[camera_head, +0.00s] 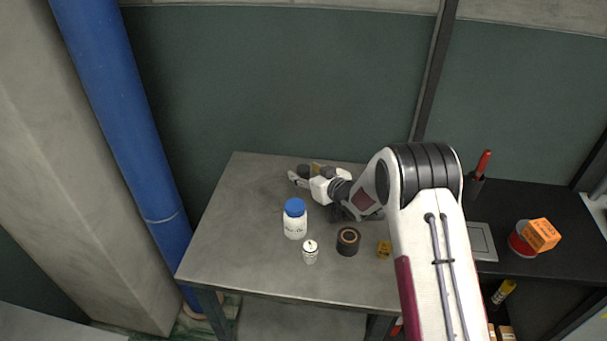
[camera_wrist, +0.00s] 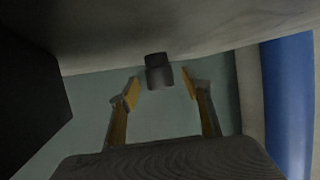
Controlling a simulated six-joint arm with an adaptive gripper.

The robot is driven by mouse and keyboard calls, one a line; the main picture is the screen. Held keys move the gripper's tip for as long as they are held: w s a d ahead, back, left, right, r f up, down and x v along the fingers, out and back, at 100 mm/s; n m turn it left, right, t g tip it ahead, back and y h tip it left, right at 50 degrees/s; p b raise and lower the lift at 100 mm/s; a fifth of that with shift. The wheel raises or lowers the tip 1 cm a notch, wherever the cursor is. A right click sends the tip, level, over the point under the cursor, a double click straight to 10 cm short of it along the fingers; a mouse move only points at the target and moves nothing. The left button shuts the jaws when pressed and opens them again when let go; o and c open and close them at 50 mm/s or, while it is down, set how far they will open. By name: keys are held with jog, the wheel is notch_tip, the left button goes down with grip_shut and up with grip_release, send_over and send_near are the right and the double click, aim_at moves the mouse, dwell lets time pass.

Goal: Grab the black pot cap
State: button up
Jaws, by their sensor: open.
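A small black cylinder, which looks like the black pot cap (camera_wrist: 156,62), stands on the table in the wrist view, which is upside down. It shows two dark sections. My gripper (camera_wrist: 161,80) is open, with one yellow-padded finger on each side of the cylinder and a visible gap on both sides. In the head view the dark cylinder (camera_head: 303,170) is at the table's far side, by my gripper (camera_head: 305,176). Part of it is hidden by the gripper there. I cannot tell whether the cap is separate from a pot below.
On the grey table (camera_head: 235,230) stand a white bottle with a blue lid (camera_head: 295,219), a small white container (camera_head: 310,252), a short black round thing with a tan ring (camera_head: 348,241) and a small yellow item (camera_head: 384,249). The table's left part is clear. A blue pipe (camera_head: 125,110) rises at left.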

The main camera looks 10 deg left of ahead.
jog(key=shift+x, duration=1)
jog(key=c, duration=1.2)
